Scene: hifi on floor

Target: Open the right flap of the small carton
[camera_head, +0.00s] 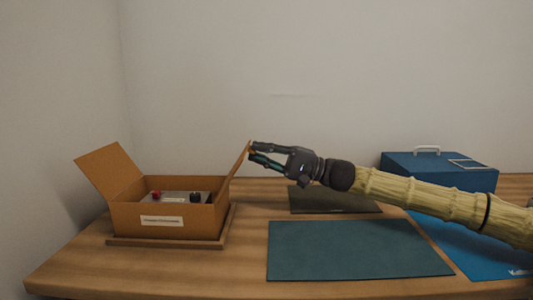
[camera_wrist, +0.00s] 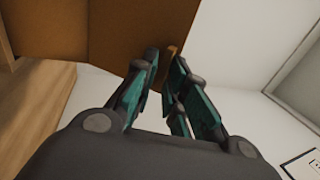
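The small brown carton (camera_head: 170,220) stands on a thin wooden base at the left of the table, with a label on its front. Its left flap (camera_head: 110,172) is open and leans outward to the left. Its right flap (camera_head: 236,167) stands up and tilts outward to the right. My gripper (camera_head: 252,153) is at the top edge of this flap, coming from the right. In the wrist view the right flap's edge (camera_wrist: 166,66) lies between the teal-padded fingers (camera_wrist: 165,70), which appear closed on it. The exact contact is partly hidden by the fingers.
Inside the carton is a grey device (camera_head: 178,197) with a red and dark knobs. A dark green mat (camera_head: 355,250) lies front centre, with a darker flat panel (camera_head: 330,203) behind it. A blue case (camera_head: 440,172) and a blue mat (camera_head: 480,245) are at the right. A wall closes the left.

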